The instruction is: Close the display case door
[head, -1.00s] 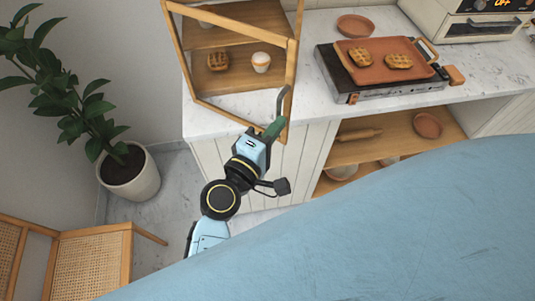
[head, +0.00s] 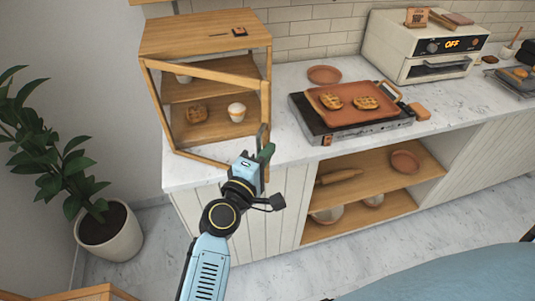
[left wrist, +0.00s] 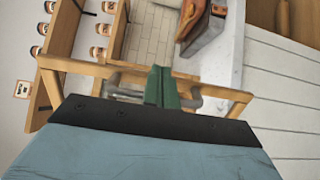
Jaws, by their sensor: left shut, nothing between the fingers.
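The wooden display case (head: 205,35) stands at the left end of the marble counter. Its framed door (head: 205,71) is partly open, swung out toward me, with its free edge on the right. A grey bar handle (head: 263,135) is on that edge. My left gripper (head: 266,153), with green fingers, is shut and empty at the lower part of the handle. In the left wrist view the fingers (left wrist: 162,86) are close to the handle (left wrist: 126,94) and overlap it in the picture; I cannot tell whether they touch. My right gripper is not in view.
Inside the case are a waffle (head: 196,113) and a cup (head: 236,112). A griddle (head: 345,122) with waffles sits on the counter to the right, with a toaster oven (head: 420,50) behind it. A potted plant (head: 108,232) stands on the floor at left.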

